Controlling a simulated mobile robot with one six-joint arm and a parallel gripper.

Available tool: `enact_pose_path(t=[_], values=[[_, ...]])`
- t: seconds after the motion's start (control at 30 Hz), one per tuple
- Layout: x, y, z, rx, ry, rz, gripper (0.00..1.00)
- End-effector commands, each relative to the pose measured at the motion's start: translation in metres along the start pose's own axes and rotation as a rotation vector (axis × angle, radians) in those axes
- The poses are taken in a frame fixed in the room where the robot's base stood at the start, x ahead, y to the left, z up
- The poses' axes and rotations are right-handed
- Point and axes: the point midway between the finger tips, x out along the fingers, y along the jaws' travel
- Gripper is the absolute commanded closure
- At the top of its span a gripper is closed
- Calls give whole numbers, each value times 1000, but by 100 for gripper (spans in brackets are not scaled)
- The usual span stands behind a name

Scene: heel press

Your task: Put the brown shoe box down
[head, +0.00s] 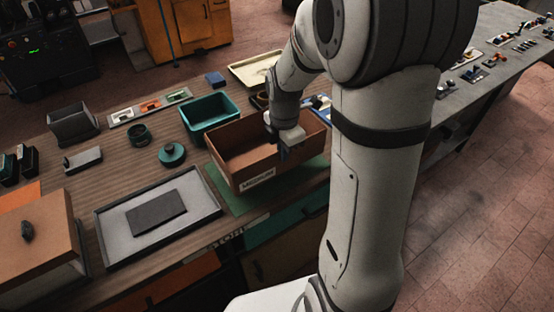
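The brown shoe box (238,172) is open-topped and looks empty where I can see inside. It carries a "MEDIUM" label on its near wall. It is over the green mat (238,206) at the table's near edge; I cannot tell whether it rests on the mat or hangs just above it. My gripper (284,153) points down at the box's near rim, with a dark finger at the wall. The fingers are small and partly hidden, so their closure on the wall is unclear. My arm hides the area right of the box.
A teal bin (210,117) stands just behind the box. A grey tray (112,239) with a dark slab (156,213) lies to the left. A teal round lidded thing (172,155) and a cream tray (256,66) are nearby. An orange-topped box (38,240) stands far left.

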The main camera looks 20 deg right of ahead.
Motion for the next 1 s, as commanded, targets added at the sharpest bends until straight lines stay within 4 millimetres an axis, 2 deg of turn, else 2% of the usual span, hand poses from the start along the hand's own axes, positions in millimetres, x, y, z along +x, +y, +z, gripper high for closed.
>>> enact_pose_path(t=[0.37,0.77,1.0], values=[[43,2,-4,-12,0,-1,100],[51,2,-5,-13,-1,2,100],[50,2,-5,-13,0,1,79]])
